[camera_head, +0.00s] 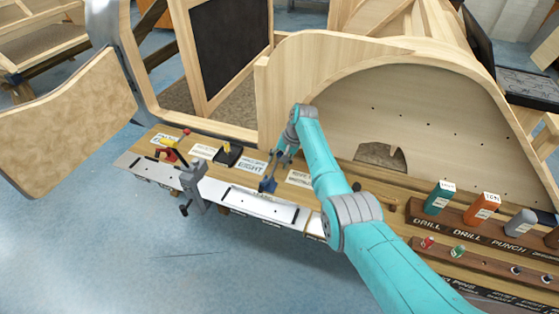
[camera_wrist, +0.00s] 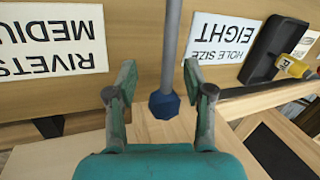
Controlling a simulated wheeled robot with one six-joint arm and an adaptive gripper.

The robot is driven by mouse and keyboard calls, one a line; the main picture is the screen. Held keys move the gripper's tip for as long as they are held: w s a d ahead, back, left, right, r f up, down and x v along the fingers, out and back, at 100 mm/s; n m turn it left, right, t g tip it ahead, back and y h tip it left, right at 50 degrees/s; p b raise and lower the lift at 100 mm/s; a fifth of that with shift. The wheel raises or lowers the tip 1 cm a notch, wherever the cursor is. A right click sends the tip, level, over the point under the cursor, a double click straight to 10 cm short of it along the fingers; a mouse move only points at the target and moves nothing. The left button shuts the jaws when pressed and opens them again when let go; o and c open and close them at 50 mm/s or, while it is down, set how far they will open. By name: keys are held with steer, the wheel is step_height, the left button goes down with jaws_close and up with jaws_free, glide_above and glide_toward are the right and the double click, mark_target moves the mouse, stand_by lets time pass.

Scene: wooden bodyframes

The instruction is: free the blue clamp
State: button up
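The blue clamp (camera_head: 268,185) is at the edge of the wooden bench, below my gripper (camera_head: 279,160) in the head view. In the wrist view, a grey rod with a dark blue faceted end (camera_wrist: 164,105) stands between the two fingers of my gripper (camera_wrist: 160,82). The fingers are open, with a gap on each side of the rod, and I see no contact. The rest of the clamp is out of the wrist view and small in the head view, so how it grips the bench edge cannot be told.
A grey clamp (camera_head: 193,184) sits left on the white metal strip (camera_head: 248,200). Beyond it are a red tool (camera_head: 170,152) and a black-and-yellow tool (camera_head: 228,154). Paper labels lie on the bench. A curved wooden frame (camera_head: 420,100) rises behind; drill holders stand right.

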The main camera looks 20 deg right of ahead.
steer(key=shift+r, duration=0.1)
steer(key=v, duration=1.1)
steer(key=shift+d+r, duration=0.2)
steer(key=shift+r, duration=0.15)
